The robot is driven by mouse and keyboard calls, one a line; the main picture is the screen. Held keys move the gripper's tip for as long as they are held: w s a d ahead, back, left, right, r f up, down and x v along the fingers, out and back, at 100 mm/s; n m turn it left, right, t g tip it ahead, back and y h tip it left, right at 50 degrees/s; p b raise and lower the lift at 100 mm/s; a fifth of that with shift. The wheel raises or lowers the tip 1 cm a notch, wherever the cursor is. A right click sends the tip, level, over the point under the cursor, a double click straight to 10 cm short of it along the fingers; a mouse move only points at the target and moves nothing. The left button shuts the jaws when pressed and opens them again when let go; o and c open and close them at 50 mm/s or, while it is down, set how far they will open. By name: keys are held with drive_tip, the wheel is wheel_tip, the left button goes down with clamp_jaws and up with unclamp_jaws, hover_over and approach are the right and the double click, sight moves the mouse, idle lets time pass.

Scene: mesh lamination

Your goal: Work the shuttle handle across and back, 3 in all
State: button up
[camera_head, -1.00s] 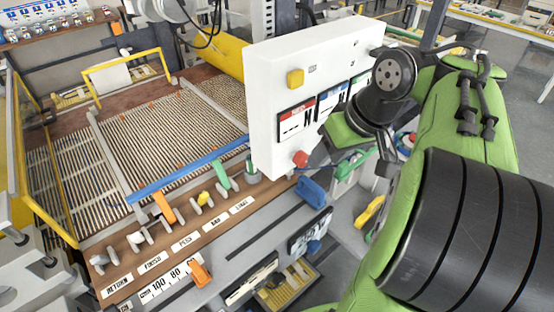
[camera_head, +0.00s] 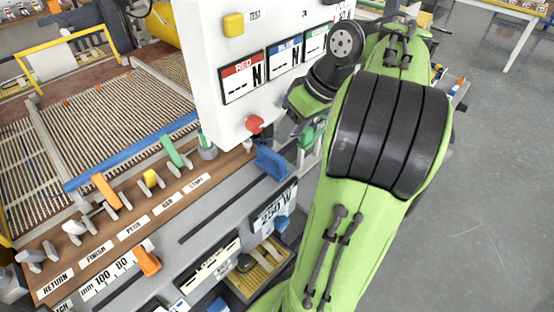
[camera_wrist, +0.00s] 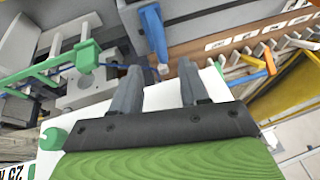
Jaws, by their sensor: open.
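A blue upright handle (camera_head: 270,161) stands at the right end of a long dark slot in the grey front deck. No readable label names the shuttle handle; this blue one is nearest my gripper. In the wrist view, the blue handle (camera_wrist: 153,30) is just beyond the fingertips, apart from them. My gripper (camera_wrist: 158,74) is open, with nothing between its two grey fingers. In the head view, my arm and the white control box partly hide the gripper.
The white control box (camera_head: 215,100) with a red knob (camera_head: 254,124) stands close to my gripper. An orange handle (camera_head: 147,262) sits by the numbered scale. Several small levers line the wooden rail (camera_head: 80,265). A green handle (camera_wrist: 85,55) is left in the wrist view.

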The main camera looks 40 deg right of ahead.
sight(274, 152)
drive_tip(key=b+x, duration=0.4)
drive_tip(key=x, duration=0.3)
drive_tip(key=shift+w+a+f, duration=0.1)
drive_tip(key=shift+a+f, duration=0.05)
drive_tip(key=shift+f, duration=0.05)
clamp_jaws()
